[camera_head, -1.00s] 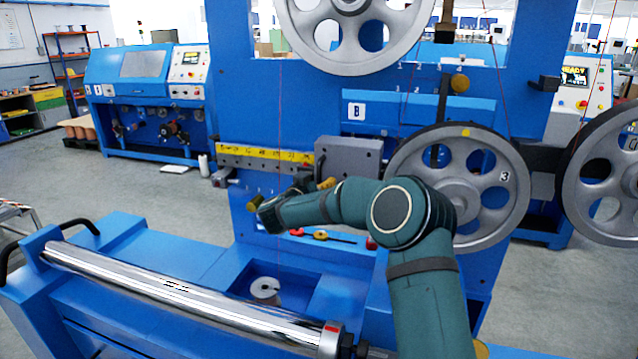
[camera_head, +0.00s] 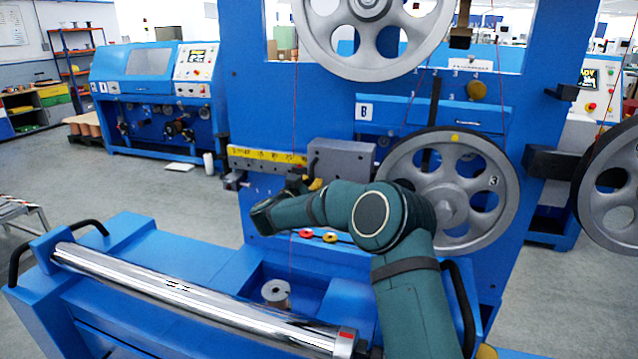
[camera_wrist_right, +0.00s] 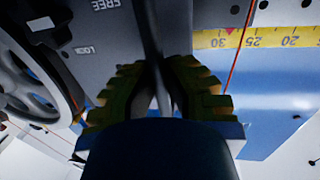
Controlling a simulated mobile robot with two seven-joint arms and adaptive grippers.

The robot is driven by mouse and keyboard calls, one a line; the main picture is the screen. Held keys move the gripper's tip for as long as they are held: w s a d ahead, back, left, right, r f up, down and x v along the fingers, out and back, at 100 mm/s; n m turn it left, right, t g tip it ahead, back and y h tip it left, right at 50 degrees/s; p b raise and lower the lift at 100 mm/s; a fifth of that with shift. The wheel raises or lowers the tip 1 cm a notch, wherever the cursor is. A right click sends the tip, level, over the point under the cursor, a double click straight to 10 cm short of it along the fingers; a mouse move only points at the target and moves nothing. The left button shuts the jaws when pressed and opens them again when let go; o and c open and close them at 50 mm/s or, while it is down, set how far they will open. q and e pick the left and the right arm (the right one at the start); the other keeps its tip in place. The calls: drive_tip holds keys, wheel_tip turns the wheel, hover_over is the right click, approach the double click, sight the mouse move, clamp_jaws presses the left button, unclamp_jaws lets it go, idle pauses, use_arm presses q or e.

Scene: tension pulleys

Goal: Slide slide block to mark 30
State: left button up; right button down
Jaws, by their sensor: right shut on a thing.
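The slide block (camera_head: 342,160) is a grey plate at the right end of the yellow scale (camera_head: 265,158) on the blue machine. In the right wrist view, its face (camera_wrist_right: 105,45) carries the words FREE and LOCK, and the scale (camera_wrist_right: 262,38) shows 30, 25 and 20 upside down, with 30 nearest the block. A small red mark shows near the 30. My right gripper (camera_wrist_right: 160,85) is shut on a dark lever (camera_wrist_right: 150,35) in front of the block. In the head view my right arm partly hides this gripper (camera_head: 302,186). My left gripper is out of view.
A spoked wheel marked 3 (camera_head: 452,190) stands right of the block, and another (camera_head: 372,30) sits above. A thin red line (camera_head: 294,100) runs down past the scale. A chrome roller (camera_head: 190,297) and a spool (camera_head: 276,292) lie in front and below.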

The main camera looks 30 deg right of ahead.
drive_tip(key=shift+s+d, duration=0.35)
drive_tip(key=c, duration=1)
unclamp_jaws()
drive_tip(key=shift+s+d, duration=0.1)
drive_tip(key=shift+s, duration=0.05)
drive_tip(key=v, duration=1.2)
